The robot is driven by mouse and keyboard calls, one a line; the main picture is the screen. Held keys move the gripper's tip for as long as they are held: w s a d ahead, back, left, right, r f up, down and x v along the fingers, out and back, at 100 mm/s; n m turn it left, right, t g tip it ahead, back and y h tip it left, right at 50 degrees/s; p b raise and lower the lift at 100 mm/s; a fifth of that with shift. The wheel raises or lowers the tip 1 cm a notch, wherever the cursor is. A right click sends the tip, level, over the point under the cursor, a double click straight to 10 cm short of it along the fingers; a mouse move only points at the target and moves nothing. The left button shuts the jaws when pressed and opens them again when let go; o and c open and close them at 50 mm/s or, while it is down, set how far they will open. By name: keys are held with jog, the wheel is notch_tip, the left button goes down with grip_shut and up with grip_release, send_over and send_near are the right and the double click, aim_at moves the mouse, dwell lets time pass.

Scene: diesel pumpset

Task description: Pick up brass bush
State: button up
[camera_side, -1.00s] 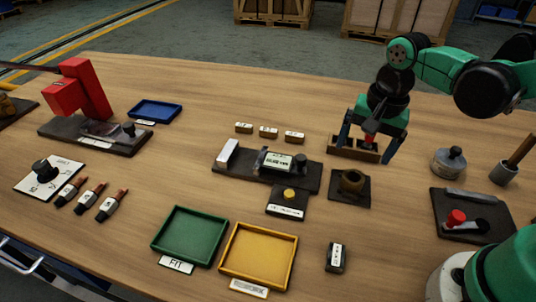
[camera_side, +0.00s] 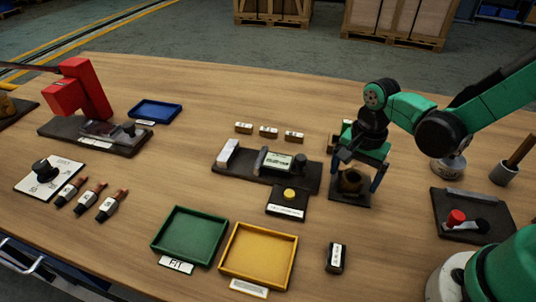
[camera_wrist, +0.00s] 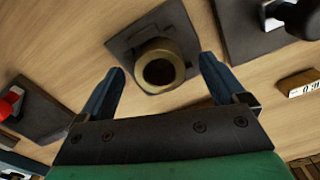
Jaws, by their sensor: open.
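The brass bush (camera_side: 350,184) is a short, dull brown-gold hollow cylinder. It stands upright on a dark square plate (camera_side: 363,202) to the right of the central fixture. The wrist view shows its open bore from above, with the bush (camera_wrist: 158,46) on the tilted-looking plate (camera_wrist: 124,40). My gripper (camera_side: 354,180) is open and points down over the bush, one finger on each side. In the wrist view the bush lies between and slightly beyond the fingertips (camera_wrist: 163,66), with visible gaps on both sides. The fingers partly cover the bush in the side view.
The central dark fixture (camera_side: 237,171) and the yellow-button box (camera_side: 287,207) stand left of my gripper. A red-knobbed dark base (camera_side: 455,222) and a cup with a wooden handle (camera_side: 503,174) are at right. Green (camera_side: 157,238) and yellow (camera_side: 226,262) trays lie in front.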

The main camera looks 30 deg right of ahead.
jog(key=shift+c, duration=0.2)
grip_shut()
jog(key=shift+r, duration=0.1)
notch_tip(320, 180, up, 19)
jog(key=w+f+n, duration=0.3)
jog(key=w+n, duration=0.3)
jog(key=n, duration=0.6)
jog(key=shift+w+d+n, duration=0.2)
jog(key=shift+d+n, duration=0.1)
jog(key=shift+n, duration=0.1)
